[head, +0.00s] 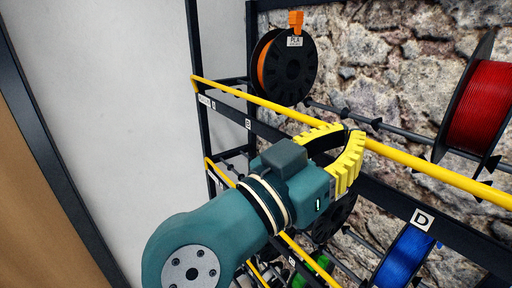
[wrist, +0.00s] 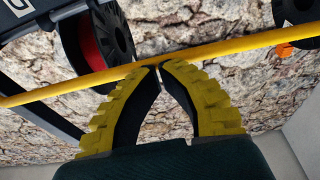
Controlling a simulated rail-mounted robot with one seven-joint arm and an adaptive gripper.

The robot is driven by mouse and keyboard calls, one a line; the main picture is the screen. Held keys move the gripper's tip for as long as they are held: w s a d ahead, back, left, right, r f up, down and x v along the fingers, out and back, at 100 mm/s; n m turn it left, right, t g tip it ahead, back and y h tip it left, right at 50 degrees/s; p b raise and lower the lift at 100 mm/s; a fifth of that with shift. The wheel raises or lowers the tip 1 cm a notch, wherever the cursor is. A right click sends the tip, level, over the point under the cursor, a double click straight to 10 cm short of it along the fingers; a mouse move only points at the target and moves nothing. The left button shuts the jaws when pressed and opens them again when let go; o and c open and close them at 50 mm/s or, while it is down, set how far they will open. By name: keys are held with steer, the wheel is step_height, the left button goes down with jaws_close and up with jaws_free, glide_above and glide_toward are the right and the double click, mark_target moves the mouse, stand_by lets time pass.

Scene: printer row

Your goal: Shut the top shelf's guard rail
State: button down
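The top shelf's guard rail (head: 250,98) is a long yellow bar running along the shelf's front, from the left post to the right edge of the head view. A short bent yellow end joins it to the frame at left. It stands above the dark shelf beam (head: 385,196). The rail also crosses the wrist view (wrist: 225,48). My gripper (head: 350,131) has yellow ribbed fingers, their tips together with nothing visible between them. In the wrist view the tips (wrist: 157,68) are at the rail's near edge; I cannot tell whether they touch it. The fingers hide a short stretch of rail.
A black spool with orange filament (head: 284,68) and a red spool (head: 480,110) hang on the top shelf's rod. A blue spool (head: 404,255) sits lower. Another yellow rail (head: 305,255) runs below. A stone wall (head: 385,45) stands behind; pale wall lies left.

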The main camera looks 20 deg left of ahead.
steer(key=s+a+b, duration=0.2)
steer(key=s+a, duration=0.2)
steer(key=s, duration=0.2)
steer(key=shift+a+r, duration=0.15)
steer(key=shift+r, duration=0.2)
